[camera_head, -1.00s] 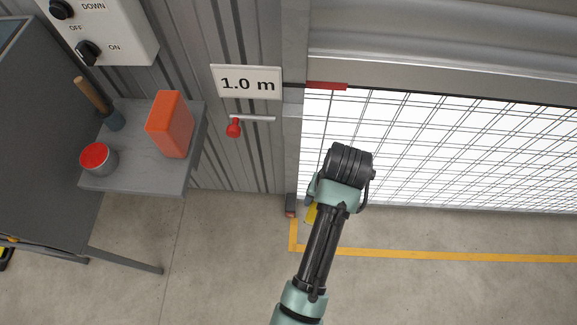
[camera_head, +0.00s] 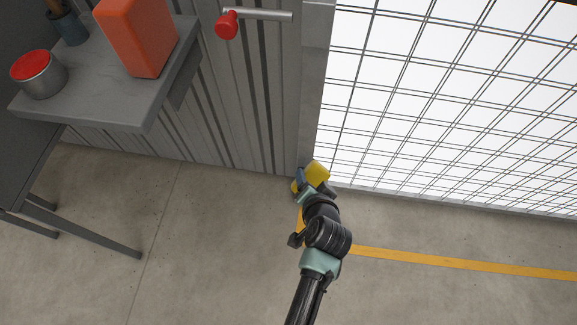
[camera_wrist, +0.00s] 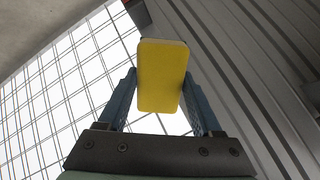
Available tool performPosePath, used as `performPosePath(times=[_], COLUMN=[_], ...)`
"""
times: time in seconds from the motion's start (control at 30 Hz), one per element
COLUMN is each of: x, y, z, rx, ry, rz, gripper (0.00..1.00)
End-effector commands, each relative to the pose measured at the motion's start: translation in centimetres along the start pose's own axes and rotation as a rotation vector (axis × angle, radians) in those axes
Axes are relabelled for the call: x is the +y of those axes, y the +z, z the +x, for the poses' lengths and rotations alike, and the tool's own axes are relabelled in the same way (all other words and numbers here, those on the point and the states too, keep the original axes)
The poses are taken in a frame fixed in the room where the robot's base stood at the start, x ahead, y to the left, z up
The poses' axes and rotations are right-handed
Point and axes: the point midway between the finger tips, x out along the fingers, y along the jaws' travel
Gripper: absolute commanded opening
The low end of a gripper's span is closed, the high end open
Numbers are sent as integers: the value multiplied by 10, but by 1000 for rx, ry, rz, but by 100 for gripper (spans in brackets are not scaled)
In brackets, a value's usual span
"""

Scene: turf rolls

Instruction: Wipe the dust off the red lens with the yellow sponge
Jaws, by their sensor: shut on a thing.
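The yellow sponge (camera_head: 317,172) is between the two blue fingers of my gripper (camera_head: 309,178), low beside the foot of the door post. In the wrist view the sponge (camera_wrist: 162,75) stands out past the fingers, and my gripper (camera_wrist: 160,92) is shut on it. A small dark box (camera_wrist: 139,13) with a reddish edge shows at the top of the wrist view, beyond the sponge and apart from it in the picture. I cannot make out a red lens face or any dust on it. In the head view my gripper and sponge cover that spot.
A grey shelf (camera_head: 95,92) at left bears a red-topped tin (camera_head: 40,78), an orange block (camera_head: 138,38) and a dark cup (camera_head: 70,28). A red-knobbed handle (camera_head: 228,24) is on the ribbed wall. A mesh door (camera_head: 440,100) is at right. The floor in front is clear.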

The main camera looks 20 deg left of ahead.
Motion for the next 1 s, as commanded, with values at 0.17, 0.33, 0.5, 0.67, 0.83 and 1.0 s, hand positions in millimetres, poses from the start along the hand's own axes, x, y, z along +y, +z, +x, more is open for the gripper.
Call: performPosePath(times=[0.17,0.33,0.5,0.67,0.83,1.0], x=[20,30,37,45,56,69], y=[41,65,82,95,112,134], z=[47,72,88,100,112,127], rx=[130,248,335,401,467,537], ry=[-74,-133,-175,-202,-230,-262], rz=[30,50,61,70,79,86], gripper=[22,22,22,22,22,22])
